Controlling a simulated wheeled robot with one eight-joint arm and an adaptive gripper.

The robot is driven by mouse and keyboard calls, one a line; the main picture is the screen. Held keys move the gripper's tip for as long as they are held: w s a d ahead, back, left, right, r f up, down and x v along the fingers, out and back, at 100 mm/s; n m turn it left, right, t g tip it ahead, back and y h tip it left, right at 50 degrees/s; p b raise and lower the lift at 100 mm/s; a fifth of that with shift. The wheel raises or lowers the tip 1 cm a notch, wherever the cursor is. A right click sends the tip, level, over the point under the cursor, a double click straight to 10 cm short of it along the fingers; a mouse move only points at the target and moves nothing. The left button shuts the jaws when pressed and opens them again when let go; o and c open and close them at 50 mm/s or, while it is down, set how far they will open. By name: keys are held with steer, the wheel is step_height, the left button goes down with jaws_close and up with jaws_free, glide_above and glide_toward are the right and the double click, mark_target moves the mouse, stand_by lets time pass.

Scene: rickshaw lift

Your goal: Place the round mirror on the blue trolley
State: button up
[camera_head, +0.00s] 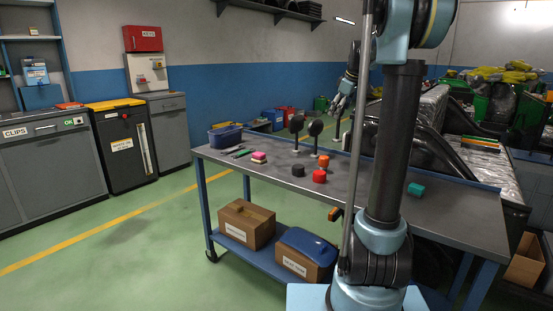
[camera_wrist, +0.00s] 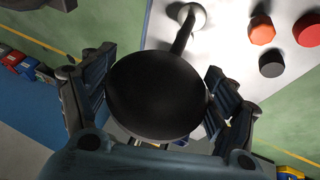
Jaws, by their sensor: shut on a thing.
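In the wrist view my gripper (camera_wrist: 155,95) is shut on a round black mirror (camera_wrist: 155,95), its disc between the two fingers. A dark stem runs from the disc to a pale round foot (camera_wrist: 192,15) over the pale top; I cannot tell whether the foot touches it. In the head view my gripper (camera_head: 343,97) is above the far side of the blue-framed wheeled trolley (camera_head: 230,155), which has a grey top. Two dark round heads on stems, one at left (camera_head: 296,123) and one at right (camera_head: 315,128), show over the trolley top; what lies under my gripper is small and unclear.
On the trolley top are a red piece (camera_head: 319,176), an orange piece (camera_head: 323,161), a black piece (camera_head: 297,171), a pink-yellow stack (camera_head: 259,157), a blue bin (camera_head: 225,136) and a teal block (camera_head: 415,189). Cardboard boxes (camera_head: 246,224) stand on the lower shelf. Floor at left is clear.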

mark_target(338, 139)
steer(key=shift+d, duration=0.1)
stand_by(0.3)
steer(key=shift+f, duration=5.05)
steer(key=o, duration=1.6)
steer(key=shift+o, duration=0.2)
